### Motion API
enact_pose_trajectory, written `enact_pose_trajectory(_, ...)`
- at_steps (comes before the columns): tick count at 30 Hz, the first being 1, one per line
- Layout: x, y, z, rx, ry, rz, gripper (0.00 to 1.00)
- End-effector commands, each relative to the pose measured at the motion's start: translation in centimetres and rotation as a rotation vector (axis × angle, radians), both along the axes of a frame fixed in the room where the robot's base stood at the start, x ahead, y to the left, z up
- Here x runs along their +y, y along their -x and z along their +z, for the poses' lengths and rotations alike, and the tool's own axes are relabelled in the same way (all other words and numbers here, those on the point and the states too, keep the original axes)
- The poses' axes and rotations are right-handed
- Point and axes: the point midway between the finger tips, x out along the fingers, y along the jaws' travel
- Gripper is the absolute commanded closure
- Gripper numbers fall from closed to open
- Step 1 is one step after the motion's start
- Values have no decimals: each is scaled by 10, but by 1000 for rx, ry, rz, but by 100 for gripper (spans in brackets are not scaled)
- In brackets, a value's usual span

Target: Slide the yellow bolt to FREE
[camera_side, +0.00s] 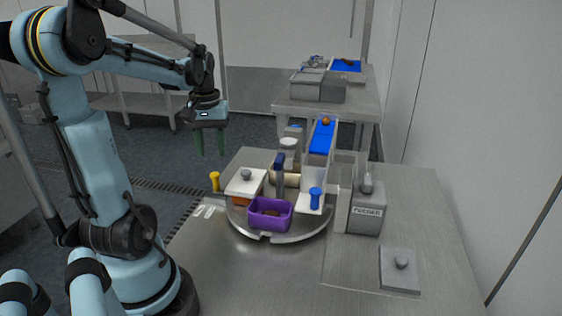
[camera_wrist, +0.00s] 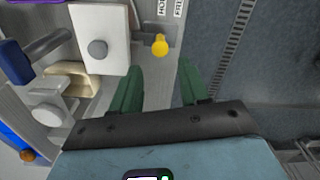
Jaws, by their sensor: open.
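The yellow bolt (camera_side: 214,181) has a round knob and stands at the left edge of the round metal turntable (camera_side: 264,236). In the wrist view the yellow knob (camera_wrist: 160,46) lies beyond my fingertips, roughly between them. Two white labels, HOLD (camera_wrist: 162,8) and FREE (camera_wrist: 179,8), sit side by side near it; the knob lines up more with HOLD. My gripper (camera_side: 210,153) has green fingers, points down, and is open and empty above and slightly left of the bolt. It also shows in the wrist view (camera_wrist: 159,75), apart from the bolt.
A white-lidded box (camera_side: 246,184) with a grey knob is close right of the bolt. A grey labelled box (camera_side: 367,212) and a knobbed plate (camera_side: 400,270) are on the table.

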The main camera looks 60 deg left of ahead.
Motion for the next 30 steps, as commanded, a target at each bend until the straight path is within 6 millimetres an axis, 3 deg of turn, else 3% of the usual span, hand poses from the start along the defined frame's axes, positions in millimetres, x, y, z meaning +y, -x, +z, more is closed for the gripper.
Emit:
enact_pose_trajectory(18, 0, 0, -84, 0, -1, 0, 55)
enact_pose_trajectory(30, 0, 0, -98, 0, -1, 0, 55)
